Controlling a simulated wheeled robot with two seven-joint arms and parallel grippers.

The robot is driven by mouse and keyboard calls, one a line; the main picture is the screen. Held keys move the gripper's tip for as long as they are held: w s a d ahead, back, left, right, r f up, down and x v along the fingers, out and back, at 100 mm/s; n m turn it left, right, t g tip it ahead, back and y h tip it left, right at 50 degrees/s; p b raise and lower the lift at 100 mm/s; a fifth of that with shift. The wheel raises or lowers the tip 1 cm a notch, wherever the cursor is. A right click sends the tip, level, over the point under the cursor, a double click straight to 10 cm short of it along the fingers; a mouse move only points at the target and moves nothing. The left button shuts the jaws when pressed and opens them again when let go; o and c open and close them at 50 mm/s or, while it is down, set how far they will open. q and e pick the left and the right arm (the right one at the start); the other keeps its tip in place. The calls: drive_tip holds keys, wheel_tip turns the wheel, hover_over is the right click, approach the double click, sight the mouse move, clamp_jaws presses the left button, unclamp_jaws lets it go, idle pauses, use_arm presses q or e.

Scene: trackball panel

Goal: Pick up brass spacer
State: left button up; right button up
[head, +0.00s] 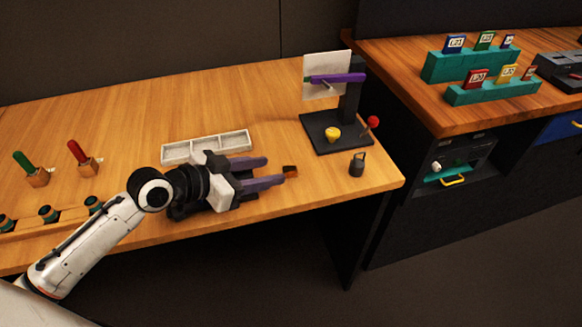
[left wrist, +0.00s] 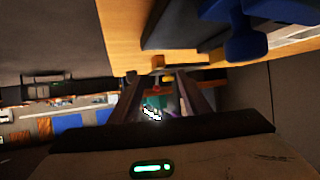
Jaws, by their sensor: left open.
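A small orange-brown block (head: 290,171), which looks like the brass spacer, is near the front edge of the wooden table. My left gripper (head: 276,170) is low over the table, its two purple fingers apart and pointing right. The block is just beyond the fingertips, and I cannot tell whether the near finger touches it. In the left wrist view the fingers (left wrist: 160,88) are apart, and I cannot clearly make out the spacer there. My right gripper is not in view.
A white compartment tray (head: 207,148) lies behind my left gripper. The table's front edge is close.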

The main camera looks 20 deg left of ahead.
sight(290, 169)
use_arm(q)
drive_tip(key=x, duration=0.6)
drive_tip(key=shift+s+d+f, duration=0.15)
clamp_jaws()
